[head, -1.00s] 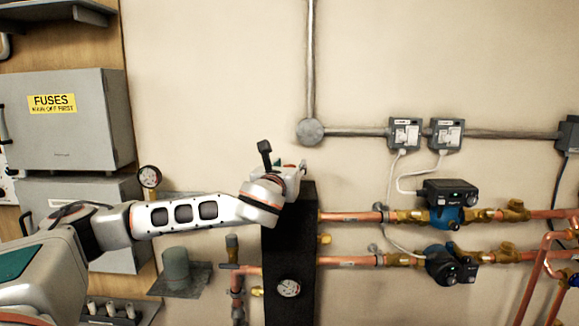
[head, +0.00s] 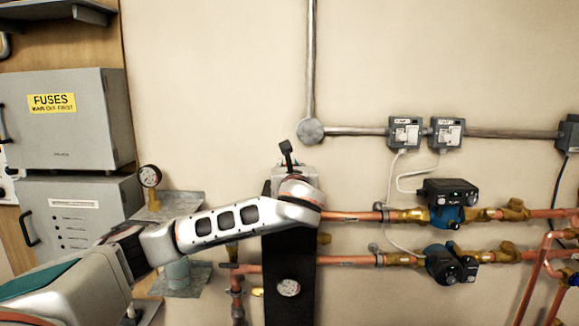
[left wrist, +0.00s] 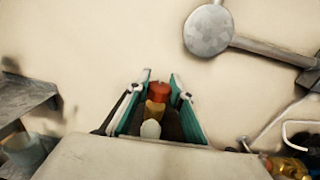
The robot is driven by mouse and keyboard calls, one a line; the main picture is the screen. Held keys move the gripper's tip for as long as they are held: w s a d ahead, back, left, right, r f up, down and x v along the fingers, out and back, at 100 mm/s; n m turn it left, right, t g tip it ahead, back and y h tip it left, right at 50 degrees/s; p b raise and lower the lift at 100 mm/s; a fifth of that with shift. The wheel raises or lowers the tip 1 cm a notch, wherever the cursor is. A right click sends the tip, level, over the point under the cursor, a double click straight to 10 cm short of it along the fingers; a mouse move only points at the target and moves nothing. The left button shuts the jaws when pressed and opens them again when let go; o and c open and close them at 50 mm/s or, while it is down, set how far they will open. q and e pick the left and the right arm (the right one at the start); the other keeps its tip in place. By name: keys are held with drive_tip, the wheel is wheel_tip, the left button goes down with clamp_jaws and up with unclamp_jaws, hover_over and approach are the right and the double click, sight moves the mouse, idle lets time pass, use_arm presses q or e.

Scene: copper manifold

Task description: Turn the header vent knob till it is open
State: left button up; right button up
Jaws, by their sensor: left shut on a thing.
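The header (head: 290,250) is a tall black column on the wall, with a round dial low on its front. The vent knob (left wrist: 158,90) shows in the left wrist view as a red cap over a brass body (left wrist: 154,112). My left gripper (left wrist: 160,88) has its two teal-edged fingers on either side of the knob and is shut on it. In the head view my left wrist (head: 298,192) is over the header's top and hides the knob. The knob's turn position cannot be read. My right gripper is in neither view.
Copper pipes (head: 350,216) with two pumps (head: 448,202) run to the right of the header. A round conduit box (head: 310,131) is on the wall above. A pressure gauge (head: 149,176) and grey fuse cabinets (head: 70,120) stand to the left.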

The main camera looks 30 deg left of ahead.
use_arm(q)
drive_tip(key=n+g+y, duration=0.3)
drive_tip(key=g, duration=0.1)
drive_tip(key=n+g+y, duration=0.3)
drive_tip(key=g, duration=0.1)
drive_tip(key=shift+d+f, duration=0.1)
drive_tip(key=shift+f, duration=0.05)
drive_tip(key=shift+n+g+y, duration=0.6)
drive_tip(key=shift+n+g, duration=1.4)
drive_tip(key=shift+g, duration=0.9)
drive_tip(key=shift+s+r+n+g, duration=0.1)
drive_tip(key=shift+r+n+g, duration=0.2)
drive_tip(key=shift+n+g, duration=0.75)
drive_tip(key=o, duration=1.1)
drive_tip(key=shift+o, duration=0.2)
drive_tip(key=shift+f, duration=0.1)
wheel_tip(320, 180, up, 10)
drive_tip(key=shift+r, duration=0.1)
